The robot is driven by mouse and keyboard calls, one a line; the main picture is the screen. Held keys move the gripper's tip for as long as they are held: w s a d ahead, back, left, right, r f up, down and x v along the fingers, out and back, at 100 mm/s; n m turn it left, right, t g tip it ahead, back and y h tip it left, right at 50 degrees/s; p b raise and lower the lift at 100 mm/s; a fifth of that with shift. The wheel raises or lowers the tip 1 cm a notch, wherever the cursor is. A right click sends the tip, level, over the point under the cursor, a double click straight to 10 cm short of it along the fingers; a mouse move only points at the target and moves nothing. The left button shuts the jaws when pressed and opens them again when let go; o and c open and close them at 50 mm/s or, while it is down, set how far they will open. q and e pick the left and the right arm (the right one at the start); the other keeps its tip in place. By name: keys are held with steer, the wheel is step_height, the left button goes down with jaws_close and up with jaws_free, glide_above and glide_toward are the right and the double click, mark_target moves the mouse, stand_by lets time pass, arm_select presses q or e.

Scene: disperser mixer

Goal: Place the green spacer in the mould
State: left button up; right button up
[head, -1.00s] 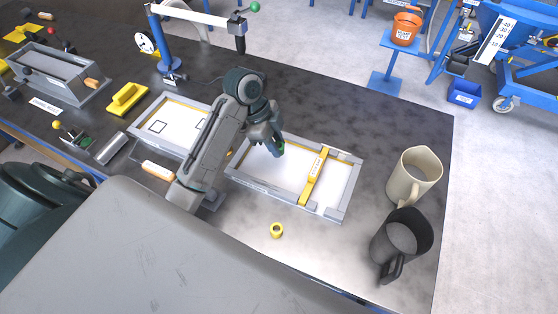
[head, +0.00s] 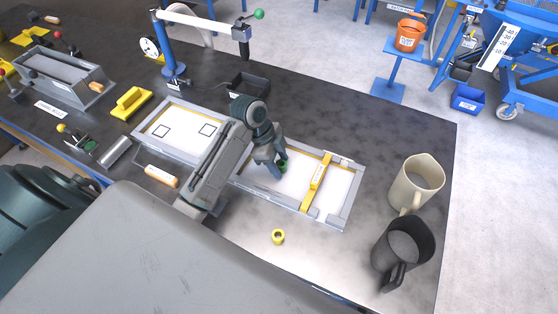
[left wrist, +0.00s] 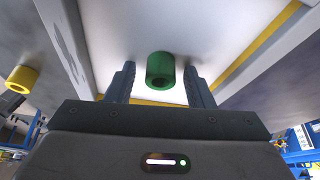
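The green spacer (head: 283,164) is in the right-hand mould, over its white floor, left of the yellow crossbar (head: 317,182). In the left wrist view the green spacer (left wrist: 160,71) sits between the two fingers, with a gap on each side. My left gripper (head: 276,166) is open around it and low inside the mould frame (head: 277,202). The spacer seems to rest on the mould floor, but the contact itself is not clear. My right gripper is not in view.
A yellow spacer (head: 278,237) lies on the table in front of the mould. A beige jug (head: 416,184) and a dark grey jug (head: 401,246) stand to the right. Another mould (head: 170,151) lies to the left. A black tray (head: 248,85) stands behind my left arm.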

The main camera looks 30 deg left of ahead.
arm_select(q)
steer(key=shift+a+r, duration=0.1)
steer(key=shift+r, duration=0.2)
steer(key=b+v, duration=0.1)
steer(key=v, duration=0.5)
steer(key=shift+w+a+r, duration=0.1)
steer(key=shift+a, duration=0.05)
steer(key=p+v, duration=0.1)
steer(key=v, duration=0.4)
steer(key=shift+r, duration=0.2)
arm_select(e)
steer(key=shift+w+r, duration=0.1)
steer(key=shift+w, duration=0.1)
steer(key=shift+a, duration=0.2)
